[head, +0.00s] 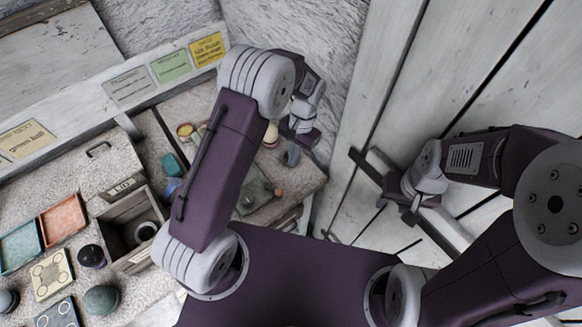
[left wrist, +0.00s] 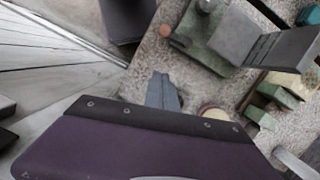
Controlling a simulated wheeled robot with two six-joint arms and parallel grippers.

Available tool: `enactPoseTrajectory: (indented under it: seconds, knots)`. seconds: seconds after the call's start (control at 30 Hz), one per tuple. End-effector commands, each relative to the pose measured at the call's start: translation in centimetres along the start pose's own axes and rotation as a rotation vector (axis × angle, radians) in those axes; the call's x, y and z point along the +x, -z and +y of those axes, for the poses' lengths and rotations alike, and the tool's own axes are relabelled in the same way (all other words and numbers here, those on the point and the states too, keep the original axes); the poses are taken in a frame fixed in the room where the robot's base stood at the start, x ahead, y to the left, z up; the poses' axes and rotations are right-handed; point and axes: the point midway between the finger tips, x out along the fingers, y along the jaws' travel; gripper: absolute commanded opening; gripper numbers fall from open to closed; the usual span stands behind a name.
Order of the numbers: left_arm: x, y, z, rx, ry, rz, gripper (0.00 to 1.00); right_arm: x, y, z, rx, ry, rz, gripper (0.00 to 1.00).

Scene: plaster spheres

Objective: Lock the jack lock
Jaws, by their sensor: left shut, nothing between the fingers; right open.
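A device with a green base and a hinged grey metal plate (left wrist: 265,42) stands on the worktop in the upper right of the left wrist view. I take it for the jack lock, but cannot be sure. In the head view its green base (head: 258,192) is partly hidden by my left arm. My left gripper (head: 292,156) is shut and empty, beside the device above the worktop; its closed fingertips (left wrist: 163,90) show in the left wrist view, apart from the device. My right gripper (head: 398,197) is open, far to the right by the pale boards.
An open box (head: 120,215), an orange tray (head: 63,220), a blue tray (head: 20,246), a black sphere (head: 92,256) and a grey-green sphere (head: 101,299) stand at the left. A wooden ledge with paper labels (head: 170,66) runs along the back.

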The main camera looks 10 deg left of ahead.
Motion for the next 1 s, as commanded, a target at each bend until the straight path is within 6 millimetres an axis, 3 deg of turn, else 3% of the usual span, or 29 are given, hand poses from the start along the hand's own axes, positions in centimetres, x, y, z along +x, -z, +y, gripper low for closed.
enactPoseTrajectory:
  seconds: [0.1, 0.3, 1.0]
  knots:
    - [-2.1, 0.1, 0.0, 0.001, 0.001, 0.004, 0.0, 0.5, -0.1, 0.0, 0.001, 0.0, -0.002, 0.43]
    - [-4.0, 0.0, 0.0, 0.001, 0.0, 0.001, 0.0, 0.6, -0.2, 0.0, 0.001, 0.0, -0.003, 0.43]
    - [-4.1, 0.0, 0.0, 0.001, 0.0, 0.0, 0.0, 0.6, -0.2, 0.0, 0.001, 0.001, -0.004, 0.43]
